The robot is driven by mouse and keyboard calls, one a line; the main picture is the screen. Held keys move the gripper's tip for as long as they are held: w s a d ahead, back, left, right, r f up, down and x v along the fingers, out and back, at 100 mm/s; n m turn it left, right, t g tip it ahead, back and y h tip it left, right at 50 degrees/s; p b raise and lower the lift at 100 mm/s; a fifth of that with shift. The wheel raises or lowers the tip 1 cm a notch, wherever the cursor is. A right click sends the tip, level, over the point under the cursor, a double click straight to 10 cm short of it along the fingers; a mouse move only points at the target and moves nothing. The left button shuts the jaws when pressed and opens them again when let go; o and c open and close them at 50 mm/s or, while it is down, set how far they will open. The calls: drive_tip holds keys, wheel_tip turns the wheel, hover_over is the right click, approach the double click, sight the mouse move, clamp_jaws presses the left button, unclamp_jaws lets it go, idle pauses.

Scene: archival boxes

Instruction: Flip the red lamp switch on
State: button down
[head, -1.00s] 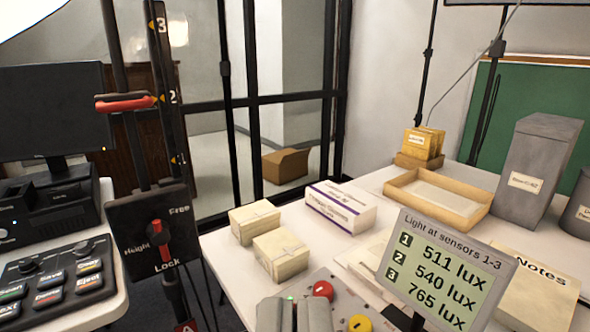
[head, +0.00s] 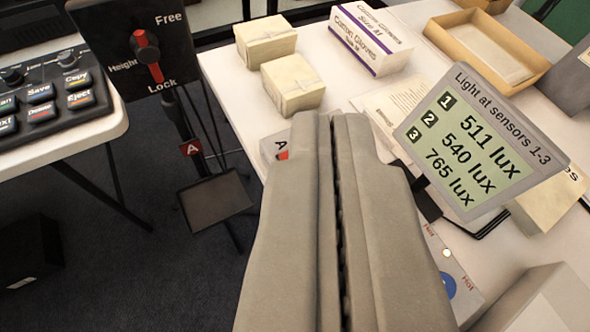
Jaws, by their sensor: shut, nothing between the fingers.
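My gripper (head: 334,118) is shut, its two grey fingers side by side with only a thin dark seam between them. It reaches over the front of the white table and covers most of the control panel (head: 432,240). At the panel's right part a blue round control (head: 447,284) and a small lit white dot (head: 446,252) show beside the right finger. At its far left a corner marked A with a small red patch (head: 283,156) shows beside the left finger. No red lamp switch can be made out; the fingers hide the middle of the panel.
A tilted lux display (head: 480,135) reading 511, 540 and 765 stands close right of the fingers. Cream boxes (head: 292,85) and a glove box (head: 370,40) lie beyond. At left stands a Height/Lock/Free plate (head: 130,45) with a red lever. A grey box (head: 540,300) is at lower right.

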drive_tip(key=w+a+f+n+g, duration=0.1)
drive_tip(key=w+f+n+g, duration=0.2)
drive_tip(key=w+f+g, duration=0.3)
drive_tip(key=w+f+n+g, duration=0.2)
drive_tip(key=w+f+g, duration=0.4)
drive_tip(key=w, duration=0.7)
drive_tip(key=shift+a+f+n+g, duration=0.2)
drive_tip(key=shift+a+n+g, duration=0.2)
drive_tip(key=shift+g, duration=0.5)
wheel_tip(320, 180, down, 14)
drive_tip(key=shift+f, duration=0.1)
